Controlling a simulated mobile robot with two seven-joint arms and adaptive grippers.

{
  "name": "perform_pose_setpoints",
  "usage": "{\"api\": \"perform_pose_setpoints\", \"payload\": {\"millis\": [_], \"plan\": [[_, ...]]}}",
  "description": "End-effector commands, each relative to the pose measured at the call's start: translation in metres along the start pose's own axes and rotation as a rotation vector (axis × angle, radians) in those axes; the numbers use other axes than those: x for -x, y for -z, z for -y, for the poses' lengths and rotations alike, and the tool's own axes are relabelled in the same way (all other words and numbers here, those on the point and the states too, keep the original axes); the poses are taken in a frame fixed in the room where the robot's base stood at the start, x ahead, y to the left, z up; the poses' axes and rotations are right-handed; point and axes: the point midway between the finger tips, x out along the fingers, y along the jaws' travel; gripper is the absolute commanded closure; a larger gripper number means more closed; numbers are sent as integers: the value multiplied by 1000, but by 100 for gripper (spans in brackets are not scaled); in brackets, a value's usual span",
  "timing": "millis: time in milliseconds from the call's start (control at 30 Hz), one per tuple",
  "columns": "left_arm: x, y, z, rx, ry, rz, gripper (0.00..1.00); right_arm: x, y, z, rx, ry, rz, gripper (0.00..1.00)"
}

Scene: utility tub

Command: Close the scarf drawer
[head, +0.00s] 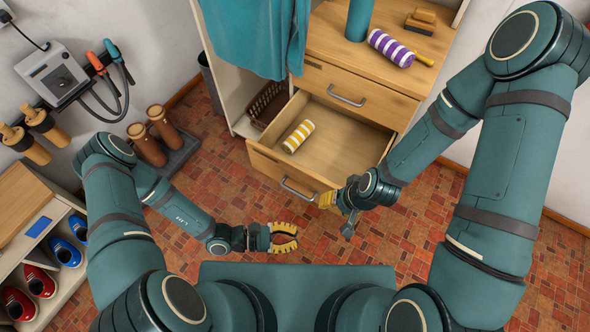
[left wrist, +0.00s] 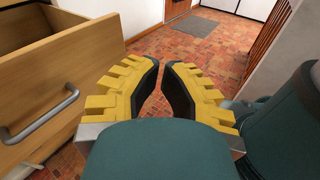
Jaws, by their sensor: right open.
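The lower wooden drawer (head: 345,148) is pulled out of the cabinet, with a yellow-and-white striped roll (head: 298,136) lying inside. Its front has a metal bar handle (head: 297,189), and a drawer front with a handle also shows at the left of the left wrist view (left wrist: 60,75). My right gripper (head: 326,200) is open at the right end of the drawer front, near the handle; its fingers are partly hidden, and I cannot tell whether it touches. My left gripper (head: 297,238) is open and empty, in front of the drawer; a gap shows between its fingers (left wrist: 162,66).
The upper drawer (head: 345,92) is shut. A purple-striped roll (head: 391,48), a brush (head: 421,20) and a teal cylinder (head: 359,18) stand or lie on the cabinet top. A teal cloth (head: 262,40) hangs at left. Brown boots (head: 150,145) and a shoe shelf (head: 38,235) stand further left. Tiled floor is clear between.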

Motion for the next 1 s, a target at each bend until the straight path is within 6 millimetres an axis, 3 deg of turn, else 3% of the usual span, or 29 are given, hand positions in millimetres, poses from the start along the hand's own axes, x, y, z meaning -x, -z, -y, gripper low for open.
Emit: {"api": "perform_pose_setpoints", "payload": {"millis": [100,200,400,667,1000], "plan": [[7,5,-40,99,-374,72,100,17,1,6,-2,0,1,53],[24,21,-66,138,-642,75,100,24,2,9,-3,0,1,53],[54,44,-84,162,-940,35,100,30,2,11,-4,-1,2,53],[46,50,-102,160,-974,27,100,28,1,10,-4,0,3,53],[8,53,-156,159,-971,28,100,21,-2,8,-2,0,9,53]]}}
